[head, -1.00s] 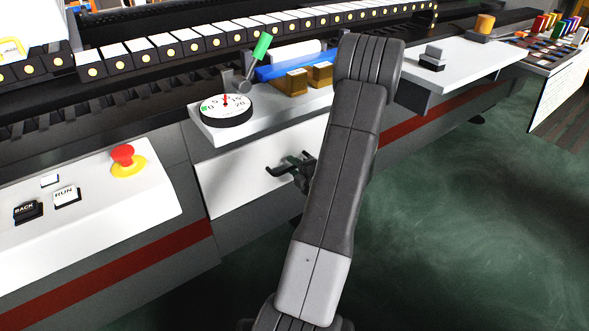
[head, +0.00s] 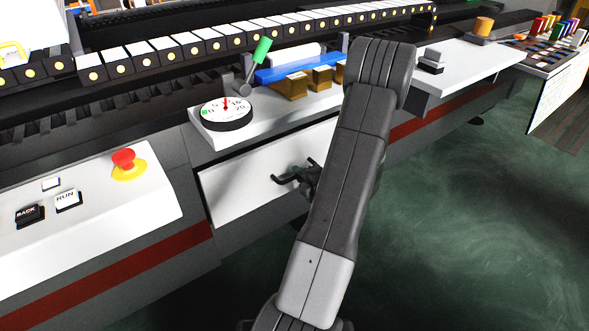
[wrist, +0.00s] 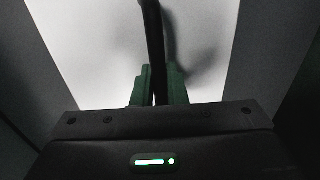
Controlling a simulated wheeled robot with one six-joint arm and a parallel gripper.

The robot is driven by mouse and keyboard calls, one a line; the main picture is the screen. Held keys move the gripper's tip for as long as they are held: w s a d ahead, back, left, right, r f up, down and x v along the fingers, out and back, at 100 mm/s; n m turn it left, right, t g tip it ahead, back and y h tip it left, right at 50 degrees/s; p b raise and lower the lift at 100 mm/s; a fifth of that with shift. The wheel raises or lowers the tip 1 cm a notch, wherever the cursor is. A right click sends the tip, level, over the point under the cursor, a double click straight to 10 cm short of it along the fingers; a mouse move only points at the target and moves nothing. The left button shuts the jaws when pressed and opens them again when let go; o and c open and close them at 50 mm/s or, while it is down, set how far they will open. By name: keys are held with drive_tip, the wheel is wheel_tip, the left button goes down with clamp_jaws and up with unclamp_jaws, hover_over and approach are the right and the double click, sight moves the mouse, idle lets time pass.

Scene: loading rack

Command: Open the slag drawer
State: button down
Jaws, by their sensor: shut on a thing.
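The slag drawer has a plain white front (head: 240,189) below the dial shelf in the head view. A dark gap shows along its top edge, so it stands slightly out from the machine. Its dark bar handle (head: 284,179) sticks out from the front. My gripper (head: 306,180) is shut on the handle, partly hidden behind my arm. In the wrist view the handle (wrist: 152,35) runs down between the greenish fingers of my gripper (wrist: 157,88), with the white drawer front (wrist: 95,50) behind. The drawer's inside and right end are hidden.
Above the drawer is a shelf with a round dial (head: 226,113), a green-tipped lever (head: 262,52) and brown blocks (head: 320,77). A button panel with a red stop knob (head: 124,158) is at left. A white side shelf (head: 465,65) juts out at right. The green floor (head: 470,220) is clear.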

drive_tip(key=f+p+v, duration=0.2)
drive_tip(key=p+v, duration=0.1)
drive_tip(key=v, duration=1.1)
drive_tip(key=f+p+v, duration=0.3)
drive_tip(key=p+v, duration=0.1)
drive_tip(key=v, duration=1.1)
drive_tip(key=shift+s+d+f, duration=0.3)
drive_tip(key=shift+s+d, duration=0.1)
drive_tip(key=shift+s, duration=0.05)
drive_tip(key=c, duration=1.5)
unclamp_jaws()
drive_tip(key=p+v, duration=0.2)
drive_tip(key=v, duration=1.1)
drive_tip(key=shift+s+d, duration=0.25)
drive_tip(key=shift+d, duration=0.05)
drive_tip(key=b+x, duration=0.1)
drive_tip(key=x, duration=1.3)
drive_tip(key=shift+b, duration=0.35)
